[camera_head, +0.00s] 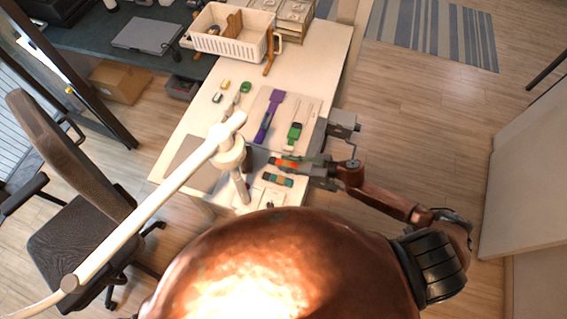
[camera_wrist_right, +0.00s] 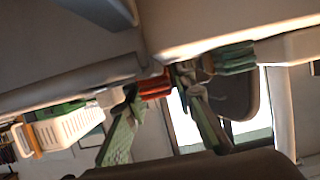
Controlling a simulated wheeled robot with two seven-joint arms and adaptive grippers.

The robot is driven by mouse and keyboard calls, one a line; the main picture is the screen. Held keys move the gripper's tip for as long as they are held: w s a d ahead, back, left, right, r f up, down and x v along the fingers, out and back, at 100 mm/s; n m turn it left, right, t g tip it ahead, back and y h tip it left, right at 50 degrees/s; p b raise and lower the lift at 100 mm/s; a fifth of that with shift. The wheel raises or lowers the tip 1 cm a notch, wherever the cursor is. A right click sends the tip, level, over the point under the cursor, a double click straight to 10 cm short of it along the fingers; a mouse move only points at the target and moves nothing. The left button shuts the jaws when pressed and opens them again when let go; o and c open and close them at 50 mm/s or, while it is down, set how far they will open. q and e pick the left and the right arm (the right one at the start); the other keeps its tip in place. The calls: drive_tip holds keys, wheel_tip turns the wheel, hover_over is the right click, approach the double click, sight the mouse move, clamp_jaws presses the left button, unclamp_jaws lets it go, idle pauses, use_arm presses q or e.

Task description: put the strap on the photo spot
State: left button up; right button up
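My right gripper (camera_head: 308,167) is over the near right part of the pale table, beside an orange-red and teal strap (camera_head: 285,162). In the right wrist view its two fingers (camera_wrist_right: 157,84) stand apart, with a red striped piece (camera_wrist_right: 154,90) between their tips. I cannot tell whether the fingers press on it. A second teal and orange piece (camera_head: 278,180) lies just nearer me; a green striped piece (camera_wrist_right: 235,58) shows in the right wrist view. A purple strap (camera_head: 269,117) and a green-ended strap (camera_head: 295,131) lie farther back. I cannot make out the photo spot. My left gripper is not in view.
A white lamp-like arm (camera_head: 150,203) crosses the table's left front. A white basket (camera_head: 232,40) stands at the back, with small green and yellow items (camera_head: 225,86) in front of it. A dark office chair (camera_head: 75,190) is on the left.

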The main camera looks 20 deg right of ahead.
clamp_jaws()
